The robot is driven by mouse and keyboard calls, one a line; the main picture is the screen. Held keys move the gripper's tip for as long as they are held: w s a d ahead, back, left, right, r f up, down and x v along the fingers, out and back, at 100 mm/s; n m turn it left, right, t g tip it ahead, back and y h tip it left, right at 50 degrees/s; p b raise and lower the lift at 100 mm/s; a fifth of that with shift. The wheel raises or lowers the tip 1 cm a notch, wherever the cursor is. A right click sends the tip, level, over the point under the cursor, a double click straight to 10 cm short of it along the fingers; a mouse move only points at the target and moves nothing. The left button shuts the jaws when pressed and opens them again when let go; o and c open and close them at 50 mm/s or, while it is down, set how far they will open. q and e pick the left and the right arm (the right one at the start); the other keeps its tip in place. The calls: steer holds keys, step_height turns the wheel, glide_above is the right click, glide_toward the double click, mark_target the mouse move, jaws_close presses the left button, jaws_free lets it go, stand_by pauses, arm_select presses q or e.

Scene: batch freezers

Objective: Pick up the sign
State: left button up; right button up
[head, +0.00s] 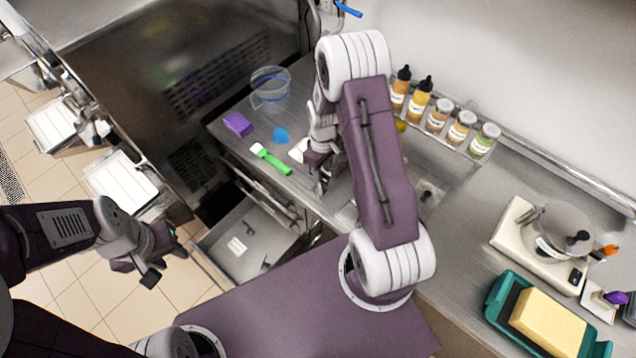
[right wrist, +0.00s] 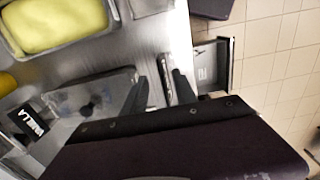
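A small black sign with white lettering, apparently "VANILLA" (right wrist: 30,121), is at the lower left of the right wrist view, on the steel counter. I cannot make it out in the head view, where my right arm covers part of the counter. My right gripper (head: 321,182) points down over the counter near its front edge. In the right wrist view its two fingers (right wrist: 160,92) are apart, with the sign well to their left and not between them. My left gripper (head: 166,263) hangs over the floor in front of the counter, open and empty, far from the sign.
Several bottles and jars (head: 437,117) stand along the wall. A green scraper (head: 270,159), a purple block (head: 238,124) and a clear tub (head: 270,88) are at the counter's left. A scale (head: 540,247) and a yellow block on a teal tray (head: 493,303) are at the right.

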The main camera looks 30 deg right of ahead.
mark_target(320, 190)
steer(key=shift+s+a+f+p, duration=0.1)
steer(key=shift+f+p, duration=0.1)
steer(key=shift+f, duration=0.35)
steer(key=shift+s+a+f+p, duration=0.1)
steer(key=shift+f+p, duration=0.05)
steer(key=shift+f, duration=0.65)
steer(key=f+p, duration=0.1)
steer(key=f, duration=0.1)
steer(key=f+p, duration=0.1)
steer(key=f, duration=0.1)
steer(key=shift+a+f, duration=0.2)
steer(key=shift+f, duration=0.2)
steer(key=shift+w+f, duration=0.1)
steer(key=shift+f, duration=0.15)
jaws_close()
